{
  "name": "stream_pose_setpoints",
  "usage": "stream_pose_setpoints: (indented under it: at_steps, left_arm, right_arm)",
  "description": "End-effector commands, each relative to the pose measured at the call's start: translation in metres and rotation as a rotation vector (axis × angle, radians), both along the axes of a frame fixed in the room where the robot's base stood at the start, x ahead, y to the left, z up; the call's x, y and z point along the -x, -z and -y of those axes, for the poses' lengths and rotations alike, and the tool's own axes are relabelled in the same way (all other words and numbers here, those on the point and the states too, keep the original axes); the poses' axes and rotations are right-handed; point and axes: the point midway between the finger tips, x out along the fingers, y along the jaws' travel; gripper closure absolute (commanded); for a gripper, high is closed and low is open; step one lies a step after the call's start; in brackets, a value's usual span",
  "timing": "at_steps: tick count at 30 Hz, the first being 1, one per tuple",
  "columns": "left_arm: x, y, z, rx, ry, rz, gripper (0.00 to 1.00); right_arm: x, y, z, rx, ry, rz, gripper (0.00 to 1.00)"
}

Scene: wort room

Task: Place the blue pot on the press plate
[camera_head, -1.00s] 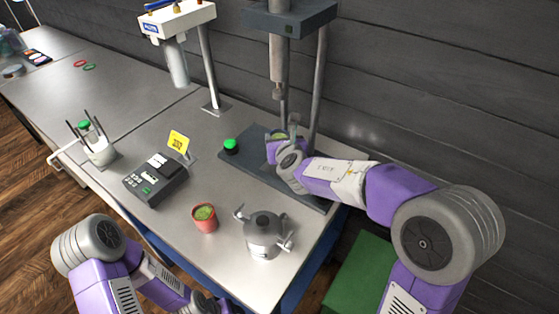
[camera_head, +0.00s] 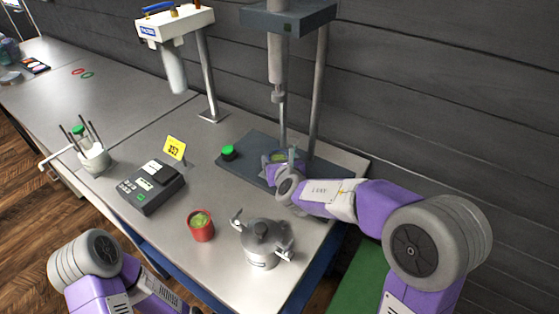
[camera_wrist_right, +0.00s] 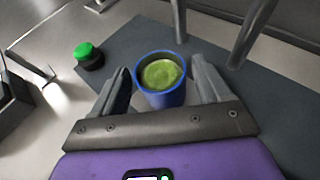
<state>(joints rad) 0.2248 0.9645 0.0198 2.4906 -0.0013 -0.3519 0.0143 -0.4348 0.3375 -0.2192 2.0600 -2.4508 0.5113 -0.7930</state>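The blue pot (camera_wrist_right: 165,99), with green matter inside, stands upright over the dark press plate (camera_wrist_right: 125,45) in the right wrist view. It appears to rest on the plate, though its base is partly hidden. My right gripper (camera_wrist_right: 162,85) has one finger on each side of the pot, with narrow gaps showing, so it looks open around it. In the head view my right gripper (camera_head: 281,160) is low over the press plate (camera_head: 240,164), below the press ram, and largely hides the pot. My left gripper is out of view; only its arm shows at lower left.
A red pot (camera_head: 201,231) with green contents and a lidded metal vessel (camera_head: 262,245) stand at the front. A green button (camera_head: 228,151) sits at the plate's left. A press post (camera_head: 318,90) rises behind my gripper. A black keypad device (camera_head: 150,187) stands left.

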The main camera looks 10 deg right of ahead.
Motion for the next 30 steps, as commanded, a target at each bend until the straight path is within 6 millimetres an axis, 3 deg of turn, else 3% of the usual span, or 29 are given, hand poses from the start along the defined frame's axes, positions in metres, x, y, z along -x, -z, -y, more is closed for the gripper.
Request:
stream_pose_setpoints:
  at_steps: [13,24,30]
  left_arm:
    - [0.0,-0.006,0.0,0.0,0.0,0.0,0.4]
    - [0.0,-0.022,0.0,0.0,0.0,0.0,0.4]
    - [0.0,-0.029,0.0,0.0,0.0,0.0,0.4]
  right_arm:
    - [0.001,-0.006,0.0,-0.001,-0.001,0.0,0.16]
    - [0.072,-0.036,-0.001,-0.003,-0.002,0.002,0.16]
    - [0.101,-0.046,-0.001,-0.002,0.0,0.001,0.16]
